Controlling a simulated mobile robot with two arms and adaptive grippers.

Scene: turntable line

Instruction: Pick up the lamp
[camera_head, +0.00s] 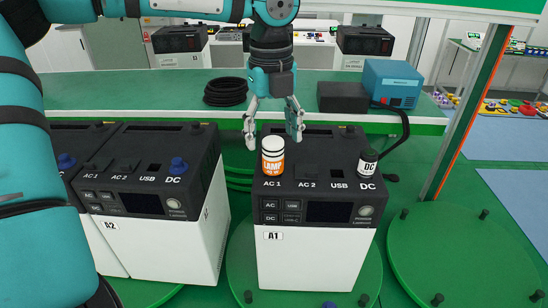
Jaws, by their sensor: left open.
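The lamp (273,156) is a small orange and white cylinder marked LAMP. It stands upright at the AC 1 spot on top of the power station marked A1 (311,248). My left gripper (272,136) points down just above and behind the lamp, with its two fingers spread apart. One finger shows left of the lamp and the other to its right, and nothing is between them. I cannot tell the exact gap between fingers and lamp. My right gripper is not in view.
A black and white DC plug (368,163) stands at the right of A1's top. Another station, A2 (160,245), is close on the left. Behind are a green table (170,90), a black coil (225,91) and a blue box (391,82). An empty green turntable (465,255) is at right.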

